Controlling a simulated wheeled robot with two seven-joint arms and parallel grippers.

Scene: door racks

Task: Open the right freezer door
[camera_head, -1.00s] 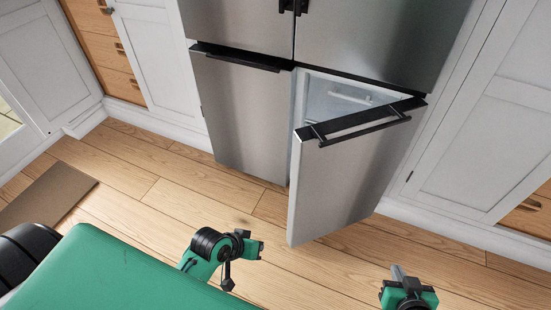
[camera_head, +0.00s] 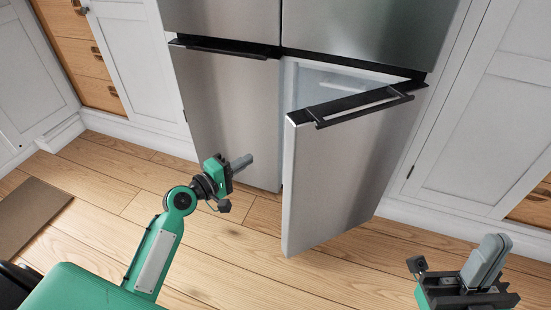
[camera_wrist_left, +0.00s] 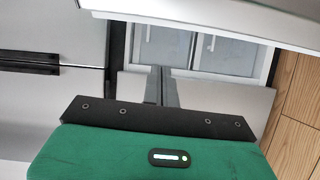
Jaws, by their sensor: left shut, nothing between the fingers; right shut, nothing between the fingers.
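The right freezer door (camera_head: 340,165) is the lower right steel door of the fridge in the head view. It stands partly open, swung out from its right side, with a dark bar handle (camera_head: 365,105) along its top. The pale freezer inside (camera_head: 335,82) shows through the gap. My left gripper (camera_head: 240,163) is shut and empty, left of the door's free edge and in front of the lower left door. The left wrist view shows its fingers (camera_wrist_left: 161,88) together, pointing toward pale panels. My right gripper (camera_head: 490,258) is shut and empty at the lower right, apart from the door.
The closed lower left freezer door (camera_head: 225,105) stands beside the opening. White cabinets (camera_head: 480,140) flank the fridge. A brown mat (camera_head: 30,215) lies at the left on the wooden floor (camera_head: 225,250), which is clear in front of the door.

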